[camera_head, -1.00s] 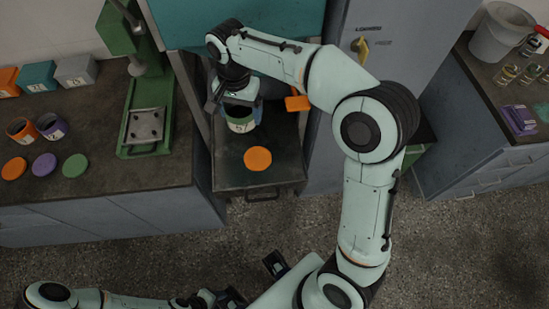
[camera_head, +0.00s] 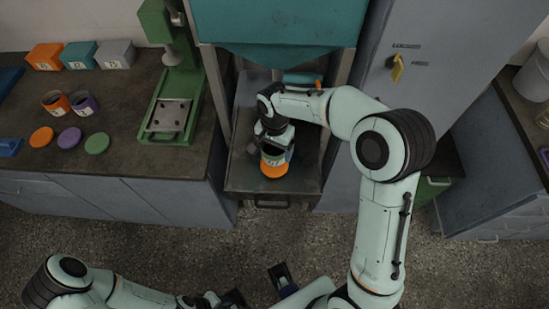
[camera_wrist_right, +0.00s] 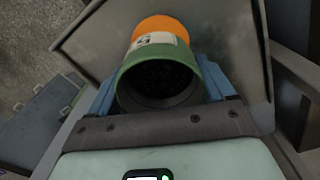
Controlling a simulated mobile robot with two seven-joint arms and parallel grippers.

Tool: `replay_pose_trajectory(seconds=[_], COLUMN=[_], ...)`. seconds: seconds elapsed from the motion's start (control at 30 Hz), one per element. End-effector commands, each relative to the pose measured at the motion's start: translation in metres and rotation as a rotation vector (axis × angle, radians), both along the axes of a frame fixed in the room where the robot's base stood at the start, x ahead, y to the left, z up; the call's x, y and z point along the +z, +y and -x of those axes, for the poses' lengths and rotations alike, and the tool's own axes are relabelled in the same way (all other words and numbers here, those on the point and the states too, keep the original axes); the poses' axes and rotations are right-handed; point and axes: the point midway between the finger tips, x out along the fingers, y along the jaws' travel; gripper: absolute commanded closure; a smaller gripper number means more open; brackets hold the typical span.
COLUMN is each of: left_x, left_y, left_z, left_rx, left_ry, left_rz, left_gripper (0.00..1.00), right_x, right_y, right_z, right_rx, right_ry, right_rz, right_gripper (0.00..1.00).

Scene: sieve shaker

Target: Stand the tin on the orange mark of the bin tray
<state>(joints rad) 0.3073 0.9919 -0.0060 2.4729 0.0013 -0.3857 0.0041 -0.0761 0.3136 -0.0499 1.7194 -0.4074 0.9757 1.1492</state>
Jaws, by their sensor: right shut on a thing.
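The tin (camera_head: 272,153), green-rimmed with a white label, is between the fingers of my right gripper (camera_head: 275,147), which is shut on it. In the right wrist view the tin (camera_wrist_right: 158,80) shows its open mouth and dark inside, with a blue finger on each side. The orange mark (camera_head: 271,172) shows just past the tin's lower end on the dark bin tray (camera_head: 302,182); it also shows in the wrist view (camera_wrist_right: 160,24). I cannot tell whether the tin touches the mark. My left gripper (camera_head: 258,288) is low in the head view, open and empty, away from the tray.
A teal hopper (camera_head: 280,22) overhangs the tray's back. A green press (camera_head: 172,100) stands on the left bench, with several small boxes, two cups and coloured discs. A grey cabinet (camera_head: 435,80) with a yellow switch (camera_head: 397,66) stands right. The tray's front right is clear.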

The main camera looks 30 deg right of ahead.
Motion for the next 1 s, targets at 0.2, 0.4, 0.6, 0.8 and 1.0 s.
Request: replay_pose_trajectory(seconds=[0.2, 0.4, 0.6, 0.8, 1.0], left_x=[-0.002, -0.005, -0.005, -0.006, -0.007], left_y=[0.0, 0.0, 0.0, 0.0, 0.0], left_z=[0.001, 0.001, 0.002, 0.002, 0.002], left_rx=[0.0, -0.001, -0.001, 0.0, 0.0], left_ry=[0.001, 0.002, 0.002, 0.002, 0.002], left_rz=[0.0, 0.001, 0.001, 0.0, 0.0], left_gripper=[0.57, 0.57, 0.57, 0.57, 0.57], right_x=[-0.02, -0.05, -0.055, -0.056, -0.058], right_y=[0.0, 0.0, 0.0, 0.0, 0.0], right_z=[0.0, 0.0, -0.001, -0.001, 0.0], right_rx=[-0.001, -0.001, -0.001, -0.001, -0.001], right_ry=[0.0, 0.001, -0.004, -0.002, -0.001], right_rz=[0.0, 0.0, 0.0, 0.0, 0.0], right_gripper=[0.5, 0.5, 0.5, 0.5, 0.0])
